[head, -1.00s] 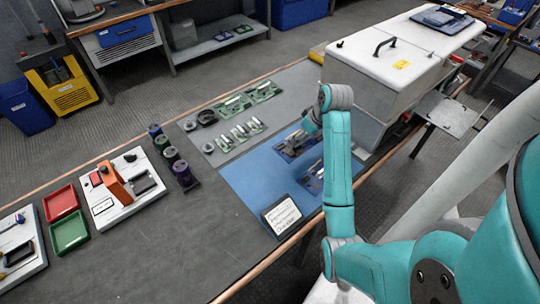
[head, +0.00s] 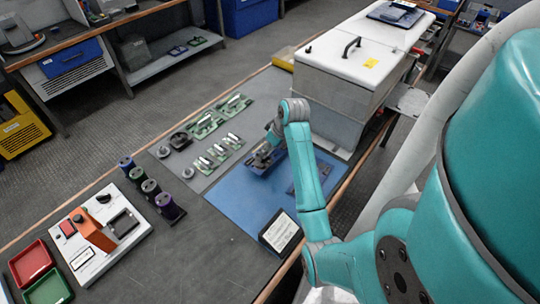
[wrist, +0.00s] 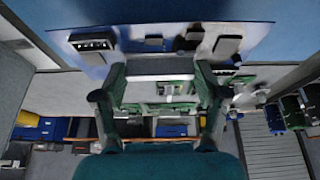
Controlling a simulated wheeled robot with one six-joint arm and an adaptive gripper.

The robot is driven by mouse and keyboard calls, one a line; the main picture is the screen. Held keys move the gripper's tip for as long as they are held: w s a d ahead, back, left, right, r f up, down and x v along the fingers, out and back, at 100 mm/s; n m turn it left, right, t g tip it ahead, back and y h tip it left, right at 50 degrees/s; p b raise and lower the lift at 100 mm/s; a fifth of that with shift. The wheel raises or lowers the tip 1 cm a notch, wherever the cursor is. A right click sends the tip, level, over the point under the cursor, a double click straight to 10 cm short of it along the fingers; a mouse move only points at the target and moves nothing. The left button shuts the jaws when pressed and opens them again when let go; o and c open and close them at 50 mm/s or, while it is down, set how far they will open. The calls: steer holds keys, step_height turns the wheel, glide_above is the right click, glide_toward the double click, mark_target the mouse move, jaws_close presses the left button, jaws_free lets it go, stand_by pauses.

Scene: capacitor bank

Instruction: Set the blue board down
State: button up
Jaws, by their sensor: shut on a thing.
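The blue board (wrist: 92,58) carries dark and silver parts and spans the top of the wrist view. My gripper (wrist: 160,72) is shut on it, with one finger at each side of the near edge. In the head view my gripper (head: 264,157) and the blue board (head: 256,170) are over the far part of the blue mat (head: 228,196). The arm and gripper hide part of the board. I cannot tell whether the board touches the mat.
A second dark blue board (head: 297,188) lies on the mat, partly behind my arm. A label stand (head: 281,233) is at the near edge. Green boards (head: 205,128) lie left of the mat. A white-lidded cabinet (head: 335,95) stands behind. Several canisters (head: 150,189) stand left.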

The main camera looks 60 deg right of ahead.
mark_target(270, 153)
steer(key=shift+f, duration=1.9)
steer(key=o, duration=1.2)
steer(key=shift+f, duration=0.15)
steer(key=shift+o, duration=0.2)
